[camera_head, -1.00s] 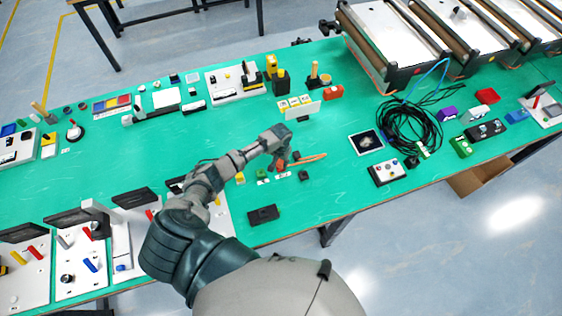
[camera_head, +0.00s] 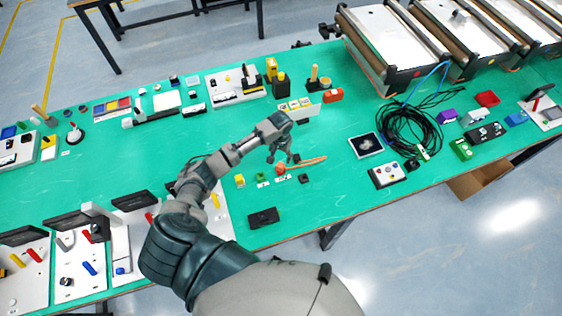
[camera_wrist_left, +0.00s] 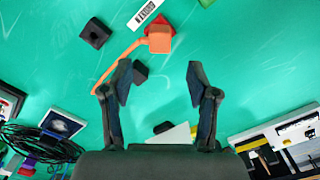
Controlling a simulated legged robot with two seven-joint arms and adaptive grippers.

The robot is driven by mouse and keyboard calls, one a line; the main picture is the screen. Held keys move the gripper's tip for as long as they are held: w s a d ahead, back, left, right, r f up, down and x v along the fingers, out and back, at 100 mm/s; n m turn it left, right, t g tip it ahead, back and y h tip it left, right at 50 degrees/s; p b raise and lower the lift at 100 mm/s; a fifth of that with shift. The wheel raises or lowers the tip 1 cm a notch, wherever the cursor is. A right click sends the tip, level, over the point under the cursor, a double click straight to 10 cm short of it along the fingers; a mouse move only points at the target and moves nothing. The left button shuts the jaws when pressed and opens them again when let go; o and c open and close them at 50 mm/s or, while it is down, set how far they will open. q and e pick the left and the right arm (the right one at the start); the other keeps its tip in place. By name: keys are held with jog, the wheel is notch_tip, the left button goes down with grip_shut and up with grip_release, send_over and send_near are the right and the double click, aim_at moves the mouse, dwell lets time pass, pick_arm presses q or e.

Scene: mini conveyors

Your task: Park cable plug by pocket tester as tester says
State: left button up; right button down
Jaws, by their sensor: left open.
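An orange cable plug (camera_head: 281,169) with a short orange cable (camera_head: 308,162) lies on the green table in front of my left gripper. In the left wrist view the plug (camera_wrist_left: 158,41) sits against a red piece, beyond the fingertips, with its cable curving down behind the left finger. My left gripper (camera_head: 284,157) is open and empty; its two fingers (camera_wrist_left: 160,80) are wide apart in the wrist view, not touching the plug. I cannot tell for sure which device is the pocket tester; a black box (camera_head: 263,216) lies nearer the table edge. My right gripper is not in view.
A white button box (camera_head: 386,174) and a black cable coil (camera_head: 408,130) are at right.

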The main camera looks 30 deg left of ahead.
aim_at(281, 164)
pick_arm(q)
jog(key=shift+r, duration=1.7)
jog(key=shift+f, duration=0.1)
